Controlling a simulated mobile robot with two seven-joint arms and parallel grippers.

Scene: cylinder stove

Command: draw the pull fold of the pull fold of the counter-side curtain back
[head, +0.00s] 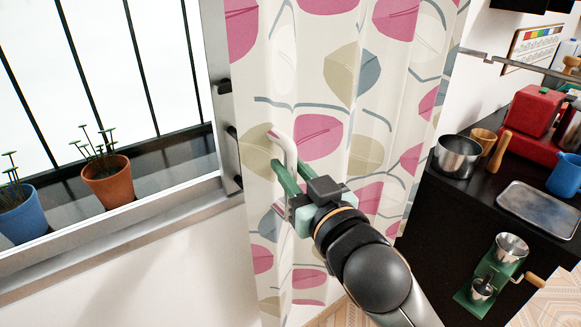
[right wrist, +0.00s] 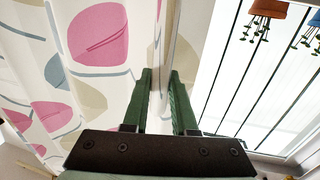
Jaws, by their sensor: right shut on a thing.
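The counter-side curtain (head: 398,95) is white with pink, beige and grey leaf shapes. It hangs in folds at the right edge of the window and also fills the left of the right wrist view (right wrist: 98,40). My right gripper (head: 284,172) is at the curtain's window-side edge, on the pull fold (head: 285,145). In the right wrist view its green fingers (right wrist: 160,100) stand on either side of the pale vertical fold, shut on it. My left gripper is in neither view.
The window sill at left holds a blue pot (head: 17,214) and a terracotta pot (head: 108,182) with plants. Right of the curtain, a black counter carries a metal pot (head: 459,157), a red appliance (head: 534,112), a grey tray (head: 540,208) and a blue mug (head: 564,175). A green grinder (head: 490,280) stands lower down.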

